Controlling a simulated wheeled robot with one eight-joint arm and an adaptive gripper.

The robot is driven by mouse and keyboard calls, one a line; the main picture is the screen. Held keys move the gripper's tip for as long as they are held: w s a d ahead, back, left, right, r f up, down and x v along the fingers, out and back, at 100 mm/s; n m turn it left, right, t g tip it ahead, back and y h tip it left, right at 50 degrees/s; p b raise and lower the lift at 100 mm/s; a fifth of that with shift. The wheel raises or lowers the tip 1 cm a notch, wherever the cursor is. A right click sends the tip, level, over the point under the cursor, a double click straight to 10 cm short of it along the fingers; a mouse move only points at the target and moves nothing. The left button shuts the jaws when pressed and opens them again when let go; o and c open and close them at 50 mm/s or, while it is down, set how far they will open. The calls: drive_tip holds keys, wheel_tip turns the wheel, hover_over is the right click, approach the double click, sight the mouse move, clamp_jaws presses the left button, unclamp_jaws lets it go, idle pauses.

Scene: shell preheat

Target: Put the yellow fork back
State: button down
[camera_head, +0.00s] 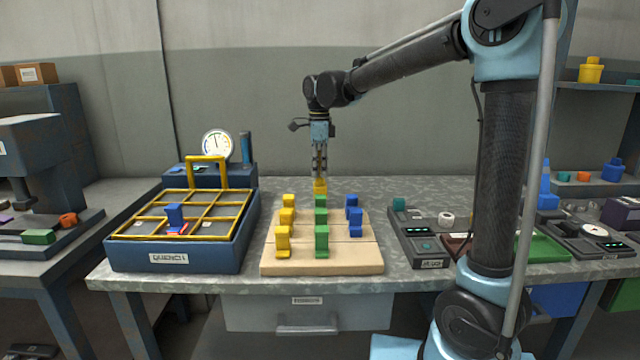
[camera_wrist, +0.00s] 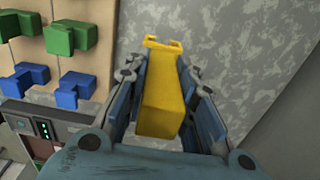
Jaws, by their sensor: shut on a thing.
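My gripper (camera_head: 320,172) points down behind the far edge of the wooden board, and its fingers are shut on the yellow fork (camera_head: 320,187). In the wrist view the yellow fork (camera_wrist: 162,95) sits between the two blue-grey fingers of my gripper (camera_wrist: 162,75), over bare grey tabletop. Whether it touches the table I cannot tell. The wooden board (camera_head: 330,268) carries more blocks of the same kind: yellow ones (camera_head: 283,241) on the left, green ones (camera_head: 321,241) in the middle and blue ones (camera_head: 355,222) on the right.
Left of the board is a blue quench tray (camera_head: 180,257) with a yellow grid and raised handle (camera_head: 207,159); a blue block (camera_head: 174,214) rests in it. A dark device (camera_head: 420,240) stands to the right. The tabletop behind the board is clear.

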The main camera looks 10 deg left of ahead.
sight(320, 179)
drive_tip(key=shift+f, duration=2.15)
drive_tip(key=c, duration=1.3)
unclamp_jaws()
wheel_tip(320, 179, up, 12)
drive_tip(key=shift+r, duration=0.1)
